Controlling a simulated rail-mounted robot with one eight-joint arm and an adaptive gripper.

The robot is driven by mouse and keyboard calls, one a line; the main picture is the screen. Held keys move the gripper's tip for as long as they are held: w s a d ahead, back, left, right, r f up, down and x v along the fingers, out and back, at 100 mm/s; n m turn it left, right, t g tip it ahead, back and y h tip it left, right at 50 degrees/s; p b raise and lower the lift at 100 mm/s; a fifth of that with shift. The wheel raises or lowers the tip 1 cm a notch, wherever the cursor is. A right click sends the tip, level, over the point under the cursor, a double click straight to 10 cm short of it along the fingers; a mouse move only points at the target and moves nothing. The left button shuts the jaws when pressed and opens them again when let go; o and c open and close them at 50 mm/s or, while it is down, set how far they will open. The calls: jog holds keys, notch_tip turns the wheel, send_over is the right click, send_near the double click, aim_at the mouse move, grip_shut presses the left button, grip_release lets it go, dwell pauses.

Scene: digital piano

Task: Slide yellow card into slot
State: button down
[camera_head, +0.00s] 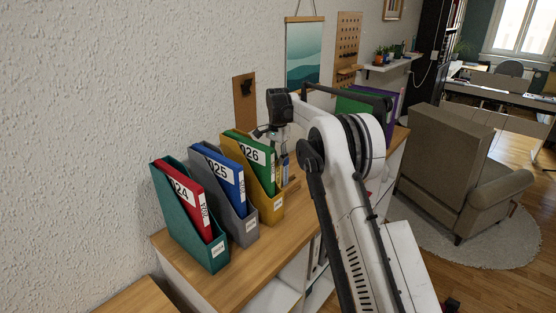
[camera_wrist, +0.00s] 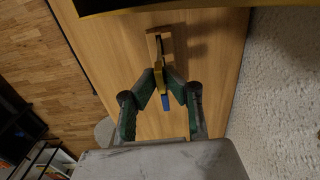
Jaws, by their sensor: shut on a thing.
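My gripper (camera_wrist: 161,79) is shut on the yellow card (camera_wrist: 159,66), which shows almost edge-on between its green-padded fingers in the wrist view. A small light-wood block (camera_wrist: 152,43) lies just beyond the fingertips, with a dark piece over its middle. The yellow card's far end overlaps the block in the picture; I cannot tell whether it is in a slot. A blue piece (camera_wrist: 166,103) shows between the fingers on the near side. In the head view my gripper (camera_head: 279,150) is just right of the green binder, partly hidden by the binder and my arm.
A teal file holder (camera_head: 207,256), a grey one (camera_head: 243,231) and a yellow one (camera_head: 269,208) stand in a row on the wooden cabinet top (camera_head: 225,288), each with a binder. Purple and green folders (camera_head: 352,107) stand behind my arm. The wall is close on the left.

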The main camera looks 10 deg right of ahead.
jog(key=shift+f, duration=0.15)
jog(key=c, duration=1.8)
grip_release()
jog(key=shift+o, duration=0.2)
jog(key=shift+r+p, duration=1.25)
jog(key=shift+r, duration=1.8)
